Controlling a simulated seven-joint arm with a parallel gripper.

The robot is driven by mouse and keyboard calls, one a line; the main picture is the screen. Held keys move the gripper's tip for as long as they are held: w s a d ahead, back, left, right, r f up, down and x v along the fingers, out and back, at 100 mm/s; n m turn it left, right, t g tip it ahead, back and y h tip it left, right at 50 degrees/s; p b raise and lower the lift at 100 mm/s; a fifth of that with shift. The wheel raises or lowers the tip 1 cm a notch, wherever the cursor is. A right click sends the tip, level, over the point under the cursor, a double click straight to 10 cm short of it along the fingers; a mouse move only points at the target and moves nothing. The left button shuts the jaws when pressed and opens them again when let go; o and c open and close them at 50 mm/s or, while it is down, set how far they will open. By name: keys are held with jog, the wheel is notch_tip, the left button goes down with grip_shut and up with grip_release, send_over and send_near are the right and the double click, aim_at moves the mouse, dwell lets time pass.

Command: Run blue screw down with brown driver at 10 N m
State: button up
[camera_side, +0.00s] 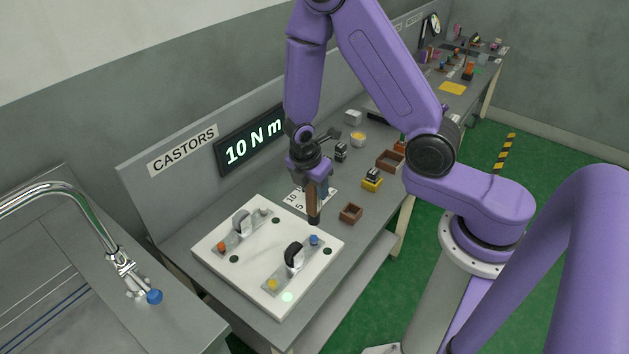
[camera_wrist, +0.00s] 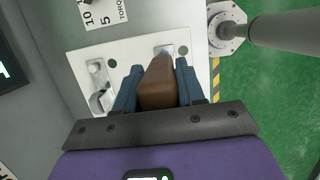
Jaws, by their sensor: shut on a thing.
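My gripper (camera_side: 312,183) is shut on the brown driver (camera_side: 313,207), which hangs upright below it. In the wrist view the driver (camera_wrist: 158,85) sits between the blue fingers of my gripper (camera_wrist: 158,92). The blue screw (camera_side: 314,240) stands in the metal plate of the front castor (camera_side: 293,256) on the white board (camera_side: 220,265). The driver's lower end is a little above the blue screw in the side picture, seemingly apart from it. A yellow screw (camera_side: 272,284) is at that plate's other end. In the wrist view the driver hides most of this plate. The display (camera_side: 250,138) reads 10 N m.
A second castor (camera_side: 242,223) has a red-orange screw (camera_side: 222,246) and a grey screw (camera_side: 264,211). A brown open box (camera_side: 351,214) stands right of the board, with a yellow-based block (camera_side: 372,180) behind it. A small green spot (camera_side: 287,297) glows on the board's front corner.

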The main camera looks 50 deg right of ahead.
aim_at(314, 206)
jog(key=shift+f, duration=3.55)
jog(key=shift+a+r, duration=0.1)
jog(key=shift+r, duration=3.45)
